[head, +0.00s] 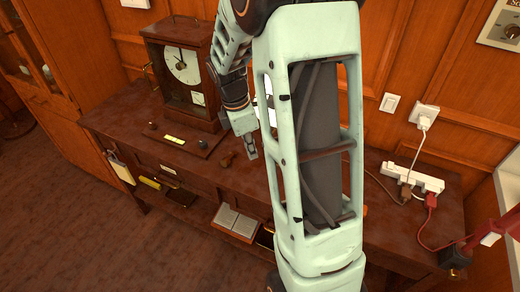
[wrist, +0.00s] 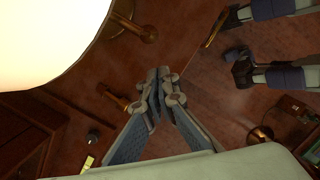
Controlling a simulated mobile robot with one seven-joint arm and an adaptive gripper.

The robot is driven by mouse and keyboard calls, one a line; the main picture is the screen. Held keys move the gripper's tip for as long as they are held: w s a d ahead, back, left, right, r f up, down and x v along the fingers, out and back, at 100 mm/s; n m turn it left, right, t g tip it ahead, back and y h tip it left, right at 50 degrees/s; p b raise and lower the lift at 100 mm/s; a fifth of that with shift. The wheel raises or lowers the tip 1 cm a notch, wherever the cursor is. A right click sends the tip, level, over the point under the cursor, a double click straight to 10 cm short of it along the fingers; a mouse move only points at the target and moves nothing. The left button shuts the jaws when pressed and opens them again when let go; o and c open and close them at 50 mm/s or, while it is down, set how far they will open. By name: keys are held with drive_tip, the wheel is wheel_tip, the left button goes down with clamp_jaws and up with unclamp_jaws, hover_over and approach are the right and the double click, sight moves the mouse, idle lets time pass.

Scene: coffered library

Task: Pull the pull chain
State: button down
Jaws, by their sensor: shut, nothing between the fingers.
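A bright lampshade (wrist: 50,40) fills the upper left of the wrist view. A brown rod with a rounded end (wrist: 135,28) shows at its edge; I cannot tell whether it is the pull chain. No chain links can be made out. My gripper (wrist: 163,78) is shut and empty, its fingers together beside a brown knobbed piece (wrist: 115,98). I cannot tell whether they touch. In the head view my gripper (head: 251,154) points down over the desk, right of a small brown piece (head: 227,159). My arm hides much of the area behind it.
The wooden desk (head: 215,175) carries a clock (head: 182,75) at left and a power strip (head: 412,178) at right. A wall switch (head: 389,102) and plug (head: 425,117) are behind. Books (head: 236,222) lie below. A red object (head: 500,228) stands at far right.

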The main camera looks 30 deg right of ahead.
wheel_tip(320, 180, up, 10)
drive_tip(key=a, duration=0.2)
drive_tip(key=shift+w, duration=0.15)
